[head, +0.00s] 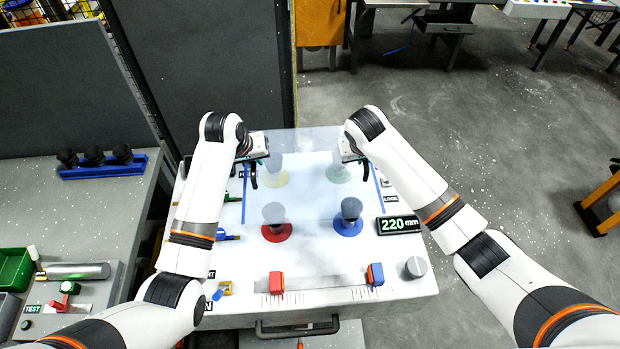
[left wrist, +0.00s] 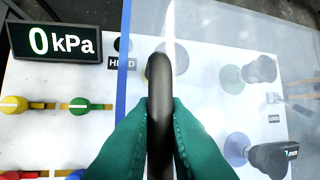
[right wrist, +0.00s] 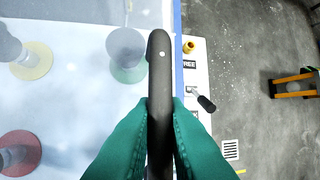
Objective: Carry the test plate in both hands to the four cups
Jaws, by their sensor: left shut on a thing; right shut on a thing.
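The test plate (head: 310,190) is a clear sheet with blue side strips, held level-looking above the console. My left gripper (head: 254,172) is shut on its left black handle (left wrist: 160,85). My right gripper (head: 363,168) is shut on its right black handle (right wrist: 158,90). The four cups stand on coloured discs: yellow (head: 274,180), green (head: 338,172), red (head: 277,232) and blue (head: 350,226). The yellow and green cups show hazily through the plate. The blue cup's top looks darker and clearer, near the plate's front edge. The gap between plate and cups cannot be told.
The white console (head: 330,270) has a 220 mm display (head: 398,225), red (head: 276,282) and blue (head: 375,274) sliders, and a grey knob (head: 415,267). A 0 kPa display (left wrist: 55,43) shows in the left wrist view. A side bench (head: 60,215) stands left; open floor lies right.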

